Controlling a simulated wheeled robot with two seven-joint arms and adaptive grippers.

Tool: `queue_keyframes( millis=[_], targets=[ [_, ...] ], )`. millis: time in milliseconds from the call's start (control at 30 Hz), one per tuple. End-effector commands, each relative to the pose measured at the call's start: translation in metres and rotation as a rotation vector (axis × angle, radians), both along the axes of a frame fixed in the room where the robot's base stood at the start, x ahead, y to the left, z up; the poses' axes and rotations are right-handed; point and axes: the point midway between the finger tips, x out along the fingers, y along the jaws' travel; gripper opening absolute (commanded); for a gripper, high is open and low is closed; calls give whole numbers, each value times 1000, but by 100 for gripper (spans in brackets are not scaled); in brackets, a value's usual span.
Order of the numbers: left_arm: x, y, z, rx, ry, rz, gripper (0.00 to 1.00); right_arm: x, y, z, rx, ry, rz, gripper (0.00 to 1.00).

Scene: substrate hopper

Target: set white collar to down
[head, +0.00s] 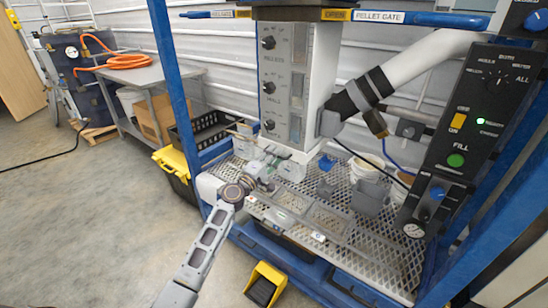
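I cannot clearly single out a white collar. A white pipe (428,62) slopes down to the hopper's right side and carries dark and grey bands (366,90). The white hopper column (284,85) has several black knobs on its front. My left gripper (271,166) is at the foot of this column, by the light-coloured outlet parts. Its fingers are small and blend with those parts, so I cannot tell whether they are open, shut or touching anything. My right gripper is not in view.
A mesh shelf (385,255) under the hopper holds a grey jug (370,197) and a white bucket (366,168). Blue frame posts (172,75) flank it. A black control panel (480,115) stands right. A yellow-lidded bin (178,170) and yellow scoop (265,285) are on the floor.

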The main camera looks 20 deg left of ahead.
Motion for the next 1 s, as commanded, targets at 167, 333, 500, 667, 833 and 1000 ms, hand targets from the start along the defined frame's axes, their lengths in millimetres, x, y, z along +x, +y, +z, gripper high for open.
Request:
queue_keyframes(
  millis=[167, 333, 500, 667, 833, 1000],
  targets=[
    [-3, 1, 0, 0, -1, 0, 32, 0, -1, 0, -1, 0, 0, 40],
    [-10, 4, -2, 0, -1, 0, 32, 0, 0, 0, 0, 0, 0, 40],
    [-22, 8, -4, 0, 0, 1, 32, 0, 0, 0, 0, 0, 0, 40],
    [-35, 13, -7, -1, 0, 1, 32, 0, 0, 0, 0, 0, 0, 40],
    [-49, 18, -9, 0, 0, 1, 32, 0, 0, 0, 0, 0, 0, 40],
    [-63, 23, -13, -1, 0, 0, 32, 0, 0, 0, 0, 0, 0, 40]
  ],
)
